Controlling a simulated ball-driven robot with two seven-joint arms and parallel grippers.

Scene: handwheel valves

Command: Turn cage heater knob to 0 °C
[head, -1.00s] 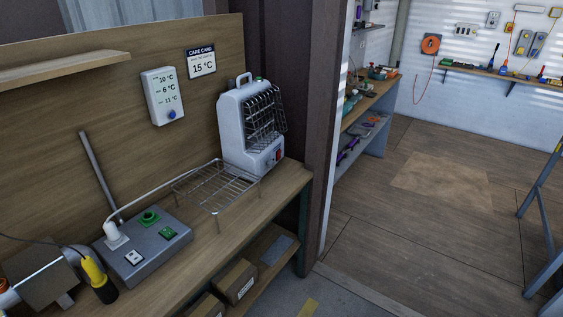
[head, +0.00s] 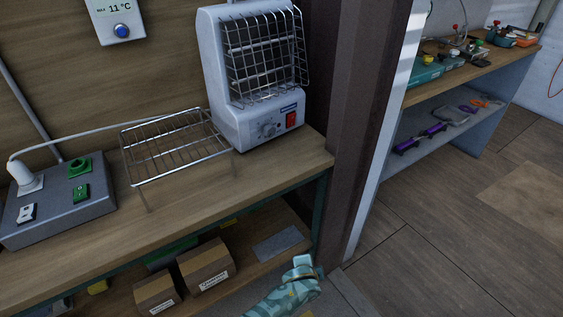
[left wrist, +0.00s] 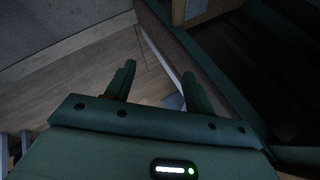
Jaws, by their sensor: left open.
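The white cage heater (head: 218,75) stands upright on the wooden bench, its wire grille facing right. Its small grey knob (head: 266,129) is on the lower front panel, left of a red switch (head: 291,119). The knob's setting is too small to read. My left gripper (left wrist: 159,88) is open and empty in the left wrist view, with floor and a dark bench frame beyond it. The heater is not in that view. My right gripper is not in view.
A wire rack (head: 178,152) stands left of the heater. A grey socket box (head: 55,212) with a plugged cable is further left. A wall display (head: 122,25) shows "MAX 11 °C". Cardboard boxes (head: 207,267) sit on the lower shelf. A dark post (head: 360,120) stands right of the bench.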

